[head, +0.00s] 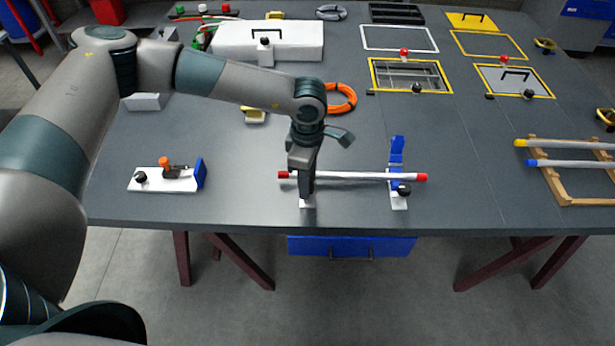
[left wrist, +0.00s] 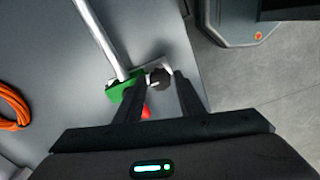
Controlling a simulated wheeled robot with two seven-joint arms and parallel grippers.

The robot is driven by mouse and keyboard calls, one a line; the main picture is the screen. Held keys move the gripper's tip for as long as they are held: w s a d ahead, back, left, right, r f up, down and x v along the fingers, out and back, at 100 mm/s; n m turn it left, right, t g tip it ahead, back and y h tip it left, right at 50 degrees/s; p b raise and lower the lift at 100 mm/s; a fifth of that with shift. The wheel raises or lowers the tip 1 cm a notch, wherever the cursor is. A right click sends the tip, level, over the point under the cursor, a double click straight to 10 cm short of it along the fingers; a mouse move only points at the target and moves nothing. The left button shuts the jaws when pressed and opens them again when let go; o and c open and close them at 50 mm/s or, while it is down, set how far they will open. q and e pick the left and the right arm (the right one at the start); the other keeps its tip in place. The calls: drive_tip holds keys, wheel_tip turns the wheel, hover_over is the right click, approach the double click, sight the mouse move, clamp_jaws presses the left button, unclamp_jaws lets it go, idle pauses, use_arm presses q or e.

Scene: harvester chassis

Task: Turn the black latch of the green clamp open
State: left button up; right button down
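The green clamp (left wrist: 122,90) shows in the left wrist view, with its black latch (left wrist: 160,78) beside it. In the head view my left gripper hides the green part and the latch; only the clamp's white base (head: 307,203) shows. A white rod (head: 350,176) with red ends lies across the green clamp and a blue clamp (head: 397,152). My left gripper (head: 305,192) points down over the green clamp. In the left wrist view its fingers (left wrist: 158,76) are apart, with the black latch between their tips. I cannot tell if they touch it.
The blue clamp has its own black latch (head: 403,190) at right. A white fixture with an orange handle (head: 165,161) stands at left. An orange cable coil (head: 343,98) lies behind my gripper. The table's front edge is close, and wooden racks (head: 570,190) stand far right.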

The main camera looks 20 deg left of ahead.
use_arm(q)
drive_tip(key=shift+f, duration=0.1)
drive_tip(key=c, duration=0.8)
